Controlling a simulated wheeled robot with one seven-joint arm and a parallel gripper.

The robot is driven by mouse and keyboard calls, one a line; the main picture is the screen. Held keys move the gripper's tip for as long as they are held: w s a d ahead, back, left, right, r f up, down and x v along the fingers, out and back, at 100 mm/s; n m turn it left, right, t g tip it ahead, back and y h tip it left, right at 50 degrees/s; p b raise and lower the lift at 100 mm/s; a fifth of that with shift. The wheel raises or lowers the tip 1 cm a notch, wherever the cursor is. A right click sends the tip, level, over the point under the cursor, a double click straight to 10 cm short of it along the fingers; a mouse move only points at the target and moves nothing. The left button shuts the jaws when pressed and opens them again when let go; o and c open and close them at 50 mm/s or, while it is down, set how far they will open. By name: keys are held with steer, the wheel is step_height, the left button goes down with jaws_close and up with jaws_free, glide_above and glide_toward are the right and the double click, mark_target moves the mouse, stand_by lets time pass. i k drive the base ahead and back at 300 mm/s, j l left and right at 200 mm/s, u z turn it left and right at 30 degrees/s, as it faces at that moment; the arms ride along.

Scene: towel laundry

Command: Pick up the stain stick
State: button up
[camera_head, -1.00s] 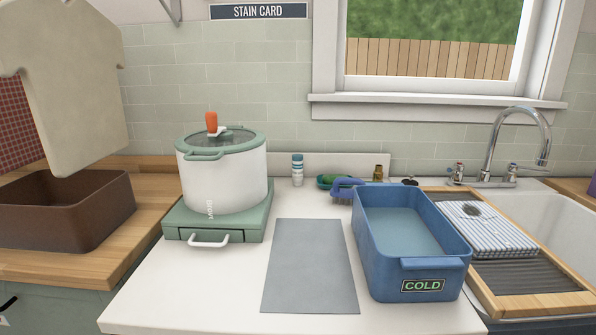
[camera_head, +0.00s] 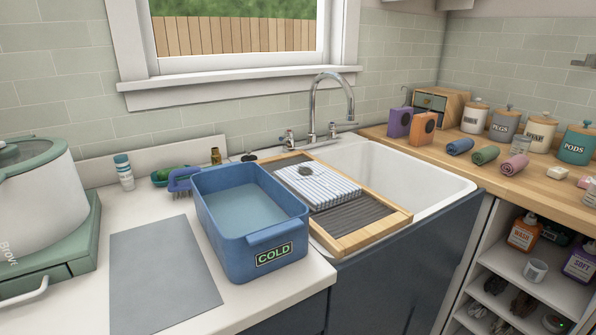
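A small upright white bottle or stick with blue-teal bands (camera_head: 124,172) stands at the back of the white counter, left of the green dish. It may be the stain stick, but its label is too small to read. A small brown bottle (camera_head: 215,156) stands farther right, behind the blue tub. My gripper is not in view.
A blue COLD tub (camera_head: 282,237) holds water; a grey mat (camera_head: 163,272) lies beside it. A pot (camera_head: 38,195) stands left. The sink (camera_head: 400,170) holds a washboard with striped cloth. Jars line the right counter (camera_head: 480,180).

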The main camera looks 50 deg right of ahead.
mark_target(122, 165)
steer(key=z, duration=0.6)
steer(key=i+j+z, duration=0.15)
steer(key=j+z, duration=0.35)
steer(key=j, duration=0.15)
steer(key=j+z, duration=0.45)
steer(key=j, duration=0.2)
steer(key=i, duration=0.05)
